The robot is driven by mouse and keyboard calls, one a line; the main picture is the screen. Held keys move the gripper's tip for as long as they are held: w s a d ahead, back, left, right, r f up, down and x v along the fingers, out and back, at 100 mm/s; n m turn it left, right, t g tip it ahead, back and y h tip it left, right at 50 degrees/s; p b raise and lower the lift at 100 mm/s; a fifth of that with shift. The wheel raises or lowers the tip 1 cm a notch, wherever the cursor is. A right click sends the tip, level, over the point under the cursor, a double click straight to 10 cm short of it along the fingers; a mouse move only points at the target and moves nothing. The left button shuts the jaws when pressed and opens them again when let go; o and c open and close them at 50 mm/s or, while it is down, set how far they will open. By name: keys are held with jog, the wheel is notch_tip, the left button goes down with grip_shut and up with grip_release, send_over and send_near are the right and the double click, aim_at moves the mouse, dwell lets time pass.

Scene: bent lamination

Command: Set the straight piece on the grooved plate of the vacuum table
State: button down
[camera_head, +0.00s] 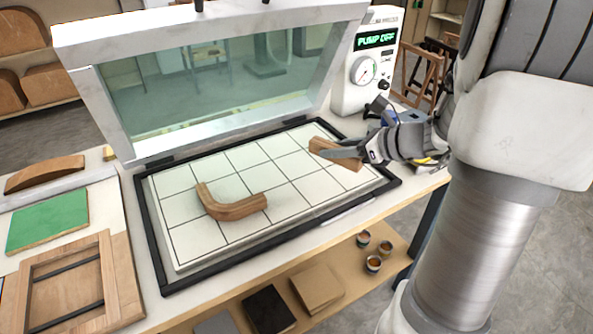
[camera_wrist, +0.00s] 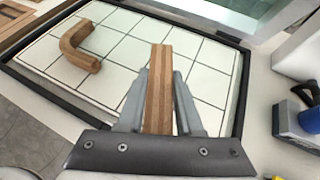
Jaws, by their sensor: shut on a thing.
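The straight piece (camera_wrist: 160,88) is a short laminated wooden bar, and my gripper (camera_wrist: 160,85) is shut on it. In the head view the straight piece (camera_head: 322,147) shows over the right back part of the grooved plate (camera_head: 290,181), and my gripper (camera_head: 352,153) reaches in from the right. I cannot tell whether the bar touches the plate. The plate is white with dark grooves in a grid, inside a black frame. A bent wooden piece (camera_head: 232,206) lies on the plate's left front part; it also shows in the wrist view (camera_wrist: 77,46).
The glazed lid (camera_head: 215,75) stands open behind the plate. A pump unit (camera_head: 370,70) reading "PUMP OFF" stands at the back right. A wooden frame (camera_head: 35,287), a green pad (camera_head: 48,218) and a curved wooden part (camera_head: 45,172) lie at left. The plate's middle is clear.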

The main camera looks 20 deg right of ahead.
jog(key=b, duration=0.2)
send_over(307, 175)
notch_tip(307, 175, down, 5)
jog(key=shift+w+r, duration=0.1)
jog(key=shift+f+b, duration=0.7)
jog(key=shift+f, duration=1.2)
jog(key=shift+f, duration=0.2)
jog(key=c, duration=0.6)
grip_release()
jog(key=shift+r, duration=0.1)
